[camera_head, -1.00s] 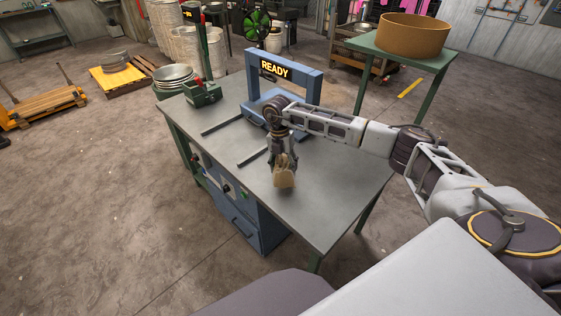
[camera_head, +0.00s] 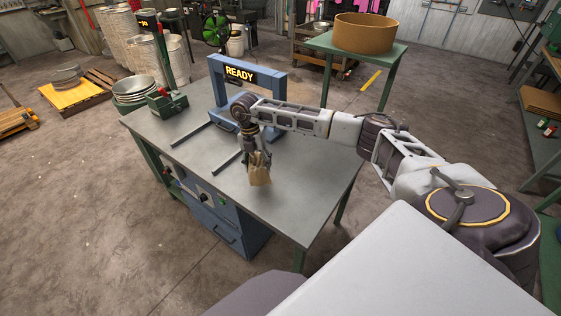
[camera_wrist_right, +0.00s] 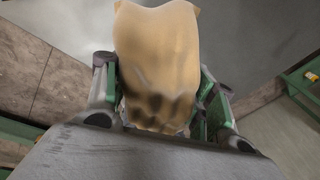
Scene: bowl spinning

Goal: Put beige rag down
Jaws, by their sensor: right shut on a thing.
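My right gripper (camera_head: 254,156) points down over the grey-topped workbench (camera_head: 300,190) and is shut on the beige rag (camera_head: 260,172). The rag hangs below the fingers. I cannot tell whether its lower end touches the bench top. In the right wrist view the rag (camera_wrist_right: 158,50) is bunched between the green-sided fingers (camera_wrist_right: 163,95) and hides much of what lies beyond. My left gripper is not in view.
A blue frame with a READY sign (camera_head: 240,74) stands on the bench behind the gripper. A green device (camera_head: 168,102) and stacked metal bowls (camera_head: 134,90) are at the left. A round tan tub (camera_head: 364,33) sits on a green table. The bench's front right is clear.

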